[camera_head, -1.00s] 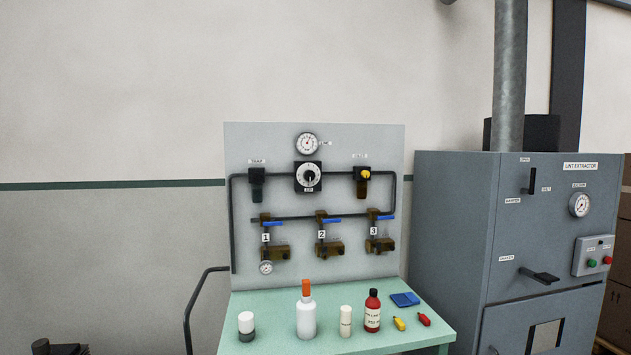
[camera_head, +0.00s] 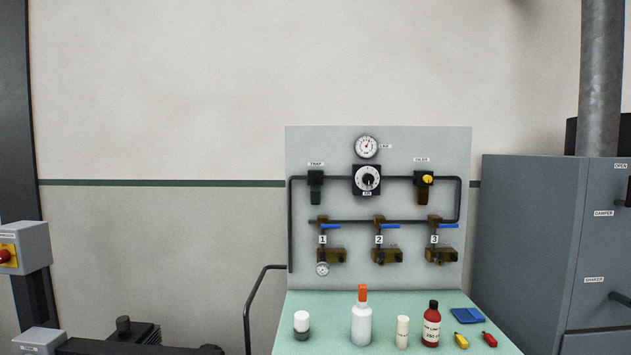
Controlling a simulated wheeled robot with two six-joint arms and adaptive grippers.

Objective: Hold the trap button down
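The trap unit (camera_head: 315,186) is a black fitting under a small TRAP label (camera_head: 316,164). It hangs on the dark pipe at the upper left of the grey panel (camera_head: 330,140). Its button is too small to make out at this distance. Neither of my grippers shows in the head view.
A green bench (camera_head: 330,340) in front of the panel holds a white bottle with an orange top (camera_head: 361,322), a red bottle (camera_head: 431,325), other small containers, and a blue cloth (camera_head: 467,315). A dark rail (camera_head: 248,308) stands left of it. A grey cabinet (camera_head: 530,240) stands right.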

